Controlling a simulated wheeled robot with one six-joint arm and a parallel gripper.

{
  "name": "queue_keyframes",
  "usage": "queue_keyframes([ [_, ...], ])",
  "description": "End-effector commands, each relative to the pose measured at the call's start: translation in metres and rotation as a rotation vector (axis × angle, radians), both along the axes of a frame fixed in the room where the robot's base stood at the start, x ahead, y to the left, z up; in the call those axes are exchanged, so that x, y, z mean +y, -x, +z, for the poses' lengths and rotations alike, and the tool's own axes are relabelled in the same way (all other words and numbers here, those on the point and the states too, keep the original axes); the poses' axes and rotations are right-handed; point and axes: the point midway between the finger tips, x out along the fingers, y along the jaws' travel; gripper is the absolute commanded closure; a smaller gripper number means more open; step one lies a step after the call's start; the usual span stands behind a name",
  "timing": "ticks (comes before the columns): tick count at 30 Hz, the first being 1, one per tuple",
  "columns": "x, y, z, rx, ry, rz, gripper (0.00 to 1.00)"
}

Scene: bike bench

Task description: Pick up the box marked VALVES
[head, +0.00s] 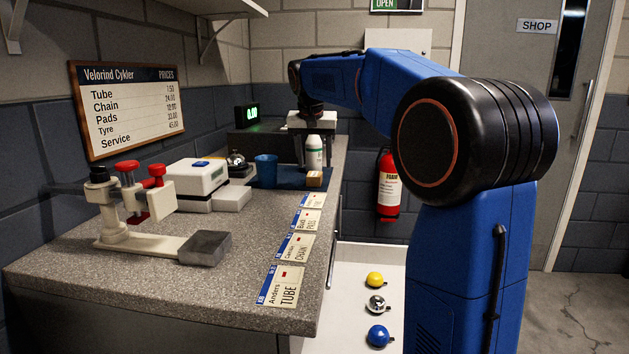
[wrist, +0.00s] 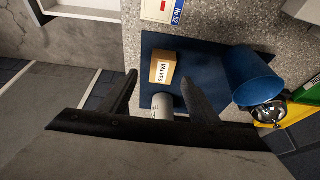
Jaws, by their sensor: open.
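The small tan box marked VALVES (wrist: 163,69) lies on a dark blue mat (wrist: 210,62) in the wrist view, its label readable. In the head view the box (head: 314,179) sits at the right part of the mat, near the counter's edge. My gripper (wrist: 160,85) is open and empty, its two dark fingers pointing toward the mat. In the wrist view the box shows between and just beyond the fingertips. In the head view my gripper (head: 312,140) is at the far end of the counter, behind and around the white bottle's top; contact cannot be told.
A white bottle (head: 314,154) stands close behind the box; its top shows in the wrist view (wrist: 162,103). A blue cup (head: 265,170) and a bell (head: 237,160) are to the left. Several order cards (head: 295,247) line the counter edge. An open drawer (head: 350,257) holds bells.

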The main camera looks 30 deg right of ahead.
Motion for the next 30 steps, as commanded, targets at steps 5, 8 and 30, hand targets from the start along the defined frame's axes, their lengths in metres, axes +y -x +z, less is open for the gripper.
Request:
queue_keyframes([
  [5,-0.002,-0.008,-0.02,0.004,0.0,0.0,0.44],
  [8,-0.004,-0.012,-0.033,0.003,-0.001,0.0,0.44],
  [30,-0.007,-0.017,-0.044,0.0,0.0,0.0,0.9],
])
